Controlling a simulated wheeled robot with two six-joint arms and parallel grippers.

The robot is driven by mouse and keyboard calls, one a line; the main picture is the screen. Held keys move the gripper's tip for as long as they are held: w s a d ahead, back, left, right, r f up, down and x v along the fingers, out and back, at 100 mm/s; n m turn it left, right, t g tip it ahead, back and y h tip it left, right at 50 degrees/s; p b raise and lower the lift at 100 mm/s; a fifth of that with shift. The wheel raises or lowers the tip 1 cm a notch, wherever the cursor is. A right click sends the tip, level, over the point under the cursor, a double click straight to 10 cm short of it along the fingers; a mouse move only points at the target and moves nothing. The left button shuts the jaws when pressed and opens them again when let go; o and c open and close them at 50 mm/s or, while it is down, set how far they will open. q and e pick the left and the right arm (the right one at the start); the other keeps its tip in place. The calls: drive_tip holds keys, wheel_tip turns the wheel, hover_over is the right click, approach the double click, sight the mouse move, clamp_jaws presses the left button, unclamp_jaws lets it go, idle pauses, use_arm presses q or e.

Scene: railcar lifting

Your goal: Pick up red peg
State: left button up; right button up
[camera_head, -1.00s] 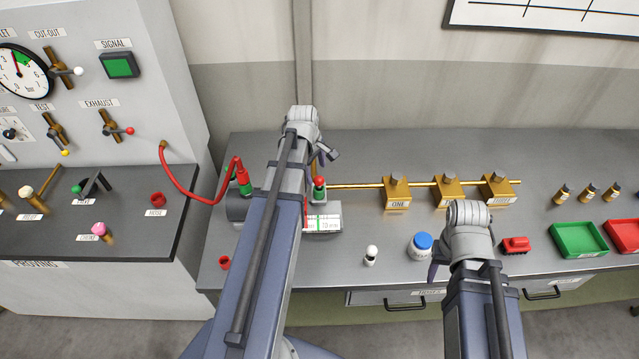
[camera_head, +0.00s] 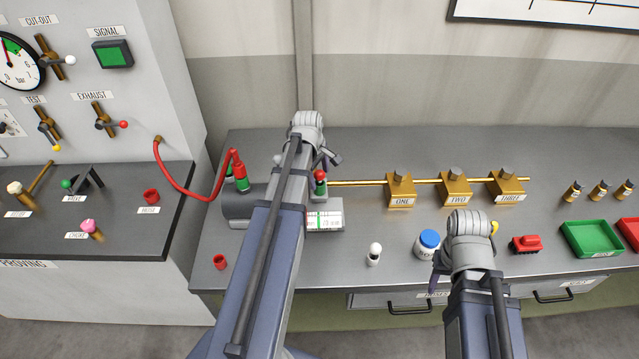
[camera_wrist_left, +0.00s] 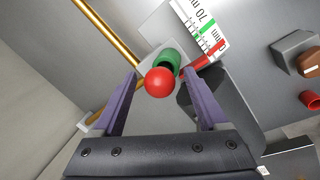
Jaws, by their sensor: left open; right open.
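A red ball-topped peg (camera_head: 320,176) stands in a green collar on the grey cylinder unit (camera_head: 237,204), at the middle left of the bench. In the left wrist view the red ball (camera_wrist_left: 160,82) sits between the fingertips of my left gripper (camera_wrist_left: 158,76), with the green collar (camera_wrist_left: 166,61) behind it. My left gripper (camera_head: 328,157) is open, close to the peg in the head view; I cannot tell whether a finger touches it. My right gripper (camera_head: 436,278) is open near the bench's front edge, mostly hidden by its own wrist.
A brass rod runs to brass blocks (camera_head: 400,190). A red hose (camera_head: 180,188) lies left. A white-topped peg (camera_head: 374,254), blue-lidded jar (camera_head: 428,243), red toy-like piece (camera_head: 526,244) and green tray (camera_head: 590,238) line the front. A red cup (camera_head: 220,262) stands front left.

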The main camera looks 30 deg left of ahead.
use_arm(q)
drive_tip(key=shift+r, duration=0.1)
drive_tip(key=shift+c, duration=0.3)
clamp_jaws()
